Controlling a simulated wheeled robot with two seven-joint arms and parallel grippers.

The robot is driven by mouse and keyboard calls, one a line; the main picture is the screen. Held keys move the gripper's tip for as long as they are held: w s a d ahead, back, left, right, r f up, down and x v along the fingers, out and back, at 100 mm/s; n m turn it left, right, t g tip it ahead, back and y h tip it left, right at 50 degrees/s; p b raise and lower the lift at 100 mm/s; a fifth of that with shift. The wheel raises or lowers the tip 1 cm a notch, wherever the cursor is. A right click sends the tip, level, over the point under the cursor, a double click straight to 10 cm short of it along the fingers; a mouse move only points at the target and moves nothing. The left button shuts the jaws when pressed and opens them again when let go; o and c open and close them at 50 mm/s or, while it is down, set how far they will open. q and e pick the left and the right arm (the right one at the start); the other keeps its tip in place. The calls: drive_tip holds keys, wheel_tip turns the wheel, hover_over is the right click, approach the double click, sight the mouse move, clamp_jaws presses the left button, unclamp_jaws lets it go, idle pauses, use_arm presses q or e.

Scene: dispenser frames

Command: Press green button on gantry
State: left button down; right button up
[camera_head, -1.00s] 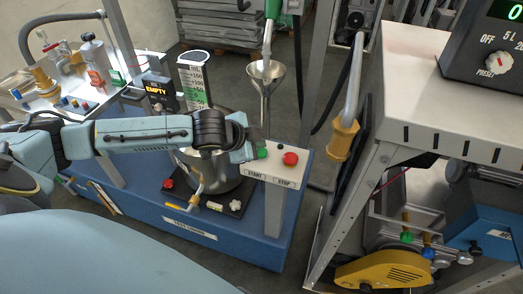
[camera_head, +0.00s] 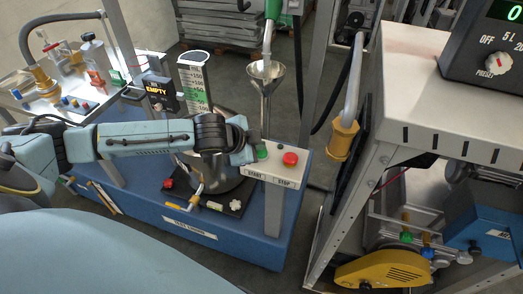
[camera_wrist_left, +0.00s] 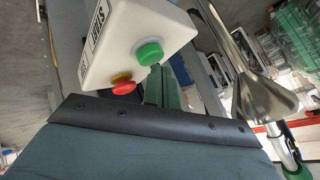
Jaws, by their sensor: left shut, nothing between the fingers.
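The green button (camera_head: 262,152) sits above the START label on a white control box (camera_head: 270,176) on a post. It also shows in the left wrist view (camera_wrist_left: 149,54). A red button (camera_head: 290,159) sits to its right, above the STOP label. My left gripper (camera_head: 245,152) is shut and empty, just left of the green button. My right gripper is not in view.
A metal funnel (camera_head: 266,76) hangs behind the control box. A metal pot (camera_head: 215,172) stands on the blue base (camera_head: 225,236) under my left arm. An EMPTY display (camera_head: 159,90) stands behind the arm. A grey cabinet (camera_head: 425,95) stands on the right.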

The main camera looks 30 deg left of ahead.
use_arm(q)
drive_tip(key=shift+f, duration=0.5)
idle(0.6)
drive_tip(key=shift+r+p, duration=0.9)
drive_tip(key=shift+p, duration=0.25)
wheel_tip(320, 180, up, 5)
drive_tip(key=p, duration=0.6)
drive_tip(key=shift+r, duration=0.1)
